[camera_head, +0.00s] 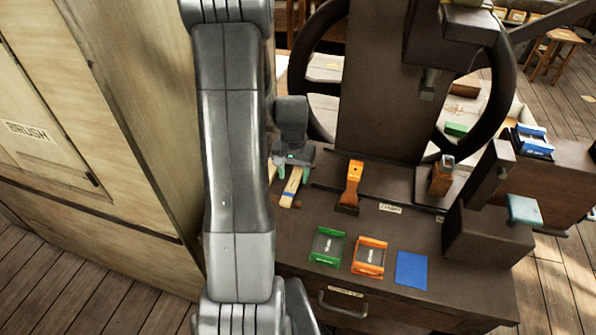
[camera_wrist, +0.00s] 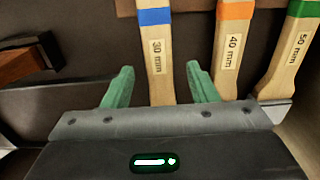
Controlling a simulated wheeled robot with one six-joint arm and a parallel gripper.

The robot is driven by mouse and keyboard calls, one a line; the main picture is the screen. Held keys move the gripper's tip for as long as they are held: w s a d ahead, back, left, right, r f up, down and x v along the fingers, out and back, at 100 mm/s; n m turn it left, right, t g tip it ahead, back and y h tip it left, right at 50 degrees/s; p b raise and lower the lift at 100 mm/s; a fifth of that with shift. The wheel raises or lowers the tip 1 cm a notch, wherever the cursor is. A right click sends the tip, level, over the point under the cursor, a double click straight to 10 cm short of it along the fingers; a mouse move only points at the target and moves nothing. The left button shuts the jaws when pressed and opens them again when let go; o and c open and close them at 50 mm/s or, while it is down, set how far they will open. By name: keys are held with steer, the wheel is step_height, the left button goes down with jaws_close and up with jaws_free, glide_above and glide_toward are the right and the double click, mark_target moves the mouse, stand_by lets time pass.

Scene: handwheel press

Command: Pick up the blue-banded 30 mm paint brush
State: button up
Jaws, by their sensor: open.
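In the wrist view the blue-banded brush (camera_wrist: 159,55), with a pale wooden handle marked 30 mm, runs between the two green fingers of my gripper (camera_wrist: 158,75). The fingers are open, with a visible gap on each side of the handle. The handle's lower end is hidden behind my gripper's body. In the head view my gripper (camera_head: 294,170) is over the left part of the dark bench, at a pale wooden handle (camera_head: 290,190). My arm hides part of that area.
Right of it in the wrist view are an orange-banded 40 mm brush (camera_wrist: 231,50) and a green-banded 50 mm brush (camera_wrist: 290,55). The bench also holds a green tray (camera_head: 312,256), an orange tray (camera_head: 356,268) and a blue square (camera_head: 411,270). The handwheel (camera_head: 300,75) stands behind.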

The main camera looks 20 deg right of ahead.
steer(key=shift+s+f, duration=0.15)
steer(key=shift+f, duration=0.55)
steer(key=shift+c, duration=0.4)
steer(key=c, duration=1)
steer(key=shift+r, duration=0.1)
steer(key=shift+c, duration=0.2)
